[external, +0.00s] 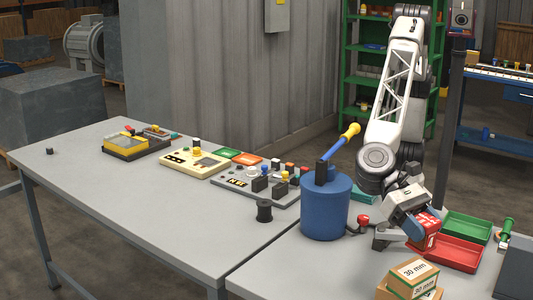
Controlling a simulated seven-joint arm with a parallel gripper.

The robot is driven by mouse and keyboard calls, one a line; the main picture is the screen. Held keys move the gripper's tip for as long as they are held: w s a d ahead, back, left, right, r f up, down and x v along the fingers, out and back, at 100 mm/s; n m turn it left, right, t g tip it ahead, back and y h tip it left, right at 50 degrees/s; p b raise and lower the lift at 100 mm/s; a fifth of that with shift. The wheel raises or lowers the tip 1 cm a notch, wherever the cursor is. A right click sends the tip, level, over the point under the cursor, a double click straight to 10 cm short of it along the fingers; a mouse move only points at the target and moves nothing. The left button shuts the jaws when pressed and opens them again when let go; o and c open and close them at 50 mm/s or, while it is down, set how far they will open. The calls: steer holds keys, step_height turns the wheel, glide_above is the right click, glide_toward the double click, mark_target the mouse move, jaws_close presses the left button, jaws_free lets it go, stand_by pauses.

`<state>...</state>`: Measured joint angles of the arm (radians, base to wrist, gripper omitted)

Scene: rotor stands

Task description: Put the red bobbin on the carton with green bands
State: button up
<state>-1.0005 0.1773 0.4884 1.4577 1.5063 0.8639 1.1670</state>
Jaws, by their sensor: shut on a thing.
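My gripper (401,233) is low over the right-hand part of the table, behind the cartons. A red thing with white marks (424,229) shows at its jaws. I take it for the red bobbin, held in the shut jaws, though the gripper partly hides its shape. A tan carton with green bands (412,277) and a "30 mm" label is at the front, below and apart from the gripper. It sits above another tan carton at the bottom edge of the picture.
A blue drum (325,208) with a yellow-handled tool stands left of the gripper, near a red knob (363,219). Red (458,252) and green (466,227) trays lie to the right. A black bobbin (264,210) stands on the left table, whose front is clear.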

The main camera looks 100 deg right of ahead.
mark_target(420, 248)
steer(key=shift+f, duration=0.8)
steer(key=shift+f, duration=2)
steer(key=shift+f, duration=0.1)
steer(key=o, duration=1.1)
steer(key=shift+c, duration=0.2)
steer(key=v, duration=1.2)
steer(key=shift+d, duration=0.1)
